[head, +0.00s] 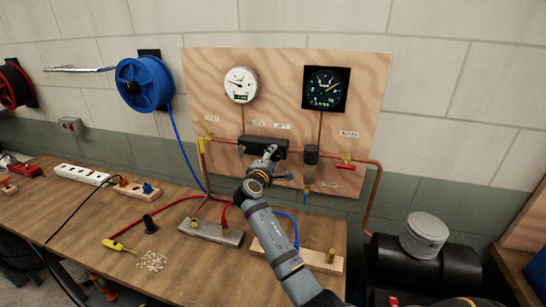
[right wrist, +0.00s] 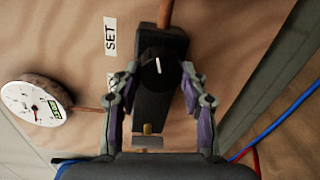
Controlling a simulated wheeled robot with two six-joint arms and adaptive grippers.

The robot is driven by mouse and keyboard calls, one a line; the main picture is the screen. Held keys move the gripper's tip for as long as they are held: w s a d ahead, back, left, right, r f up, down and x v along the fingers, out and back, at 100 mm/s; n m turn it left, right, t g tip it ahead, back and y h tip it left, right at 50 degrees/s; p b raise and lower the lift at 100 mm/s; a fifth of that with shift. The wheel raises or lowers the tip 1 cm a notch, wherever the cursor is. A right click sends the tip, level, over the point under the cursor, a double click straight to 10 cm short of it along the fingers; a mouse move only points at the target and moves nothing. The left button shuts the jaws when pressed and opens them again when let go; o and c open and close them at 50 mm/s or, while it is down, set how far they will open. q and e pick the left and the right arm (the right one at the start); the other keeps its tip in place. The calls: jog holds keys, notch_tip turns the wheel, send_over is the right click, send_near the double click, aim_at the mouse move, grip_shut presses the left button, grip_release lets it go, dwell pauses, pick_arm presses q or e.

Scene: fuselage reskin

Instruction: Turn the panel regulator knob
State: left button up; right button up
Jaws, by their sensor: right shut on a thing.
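The regulator knob (right wrist: 152,68) is round and black with a white pointer line, seen face-on in the right wrist view. The line stands nearly upright in that picture. The knob sits on a black regulator block (right wrist: 150,108), which in the head view is on the plywood panel (head: 280,60) below the gauges (head: 263,145). My right gripper (head: 271,152) reaches up to this block and hides the knob in the head view. In the wrist view its two fingers (right wrist: 160,72) close around the knob from both sides. My left gripper is in neither view.
A white gauge (head: 241,84) and a black gauge (head: 325,88) are above. A red-handled valve (head: 345,166) and copper pipe (head: 376,190) are at right.

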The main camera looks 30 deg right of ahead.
dwell(0.3)
jog(key=o, duration=1.1)
jog(key=shift+o, duration=0.2)
jog(key=v, duration=0.7)
jog(key=shift+s+a, duration=0.15)
jog(key=shift+a, duration=0.1)
jog(key=shift+d, duration=0.1)
